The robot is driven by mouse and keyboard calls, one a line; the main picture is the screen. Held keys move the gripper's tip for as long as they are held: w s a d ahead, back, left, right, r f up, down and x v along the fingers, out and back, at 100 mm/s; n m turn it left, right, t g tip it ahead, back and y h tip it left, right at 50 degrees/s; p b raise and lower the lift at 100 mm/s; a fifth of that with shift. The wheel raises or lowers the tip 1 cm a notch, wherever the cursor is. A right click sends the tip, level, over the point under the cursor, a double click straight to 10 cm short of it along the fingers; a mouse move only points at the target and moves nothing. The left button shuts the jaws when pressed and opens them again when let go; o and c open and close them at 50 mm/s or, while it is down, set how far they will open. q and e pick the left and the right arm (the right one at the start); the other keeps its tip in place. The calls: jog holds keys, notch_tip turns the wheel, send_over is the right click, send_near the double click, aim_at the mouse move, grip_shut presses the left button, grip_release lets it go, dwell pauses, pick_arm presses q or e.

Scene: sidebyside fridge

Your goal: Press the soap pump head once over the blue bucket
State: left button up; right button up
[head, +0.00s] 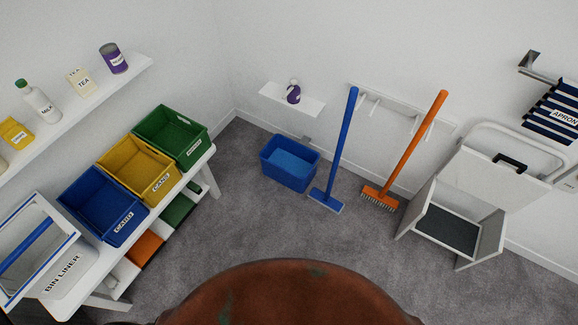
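The soap pump (294,92) is a small purple bottle with a white label and a pale top. It stands on a small white wall shelf (312,106) near the room's corner. The blue bucket (290,162) stands on the grey floor below the shelf, close to the wall. Its inside looks lighter blue. Neither of my grippers shows in the head view.
Blue (337,150) and orange (404,152) brooms lean under a rack right of the bucket. A white step stool (482,190) stands farther right. A bench with blue (103,204), yellow (138,170) and green (172,137) bins lines the left. The middle floor is clear.

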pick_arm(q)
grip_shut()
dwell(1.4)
